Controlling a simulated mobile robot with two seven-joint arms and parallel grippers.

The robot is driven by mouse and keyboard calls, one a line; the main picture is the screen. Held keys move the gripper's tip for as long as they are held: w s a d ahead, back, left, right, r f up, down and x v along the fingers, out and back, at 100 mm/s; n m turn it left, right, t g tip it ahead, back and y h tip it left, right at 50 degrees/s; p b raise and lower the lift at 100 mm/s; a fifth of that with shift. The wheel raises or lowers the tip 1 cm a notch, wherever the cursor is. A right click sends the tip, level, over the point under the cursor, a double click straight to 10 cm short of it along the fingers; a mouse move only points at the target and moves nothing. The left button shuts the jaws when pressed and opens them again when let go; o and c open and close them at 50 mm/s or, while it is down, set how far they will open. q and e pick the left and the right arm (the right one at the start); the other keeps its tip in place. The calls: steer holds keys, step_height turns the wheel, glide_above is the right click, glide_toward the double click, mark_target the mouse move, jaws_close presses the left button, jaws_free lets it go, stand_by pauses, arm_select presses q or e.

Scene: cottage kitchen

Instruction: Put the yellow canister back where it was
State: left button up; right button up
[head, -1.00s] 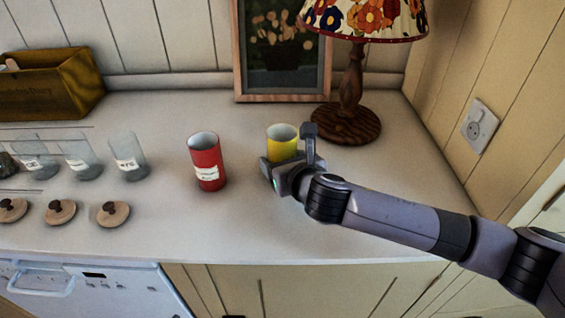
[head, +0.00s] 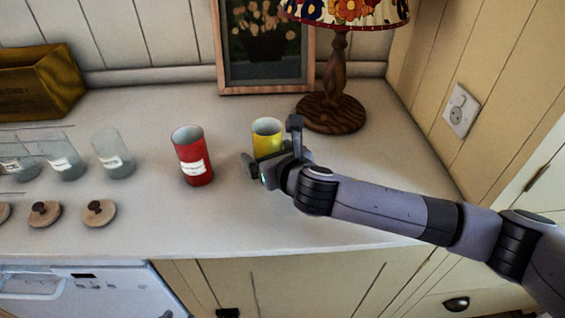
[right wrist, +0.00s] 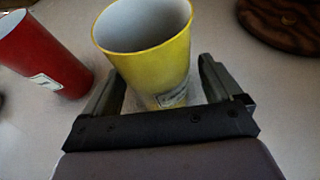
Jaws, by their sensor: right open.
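The yellow canister (head: 267,138) stands upright and open-topped on the pale counter, in front of the lamp. It also shows large in the right wrist view (right wrist: 152,72), with a small label low on its side. My right gripper (head: 271,146) is open, with one finger on each side of the canister's lower part. In the right wrist view the open fingers (right wrist: 160,88) show a gap beside the canister, clearest at the right finger. The gripper hides the canister's lower front in the head view. My left gripper is not in view.
A red canister (head: 193,158) stands to the left of the yellow one. Glass jars (head: 113,155) and wooden lids (head: 99,213) lie further left. The lamp base (head: 331,113) and a framed picture (head: 266,90) are behind. The counter's right part (head: 400,140) is clear.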

steer(key=v, duration=1.1)
steer(key=shift+s, duration=0.2)
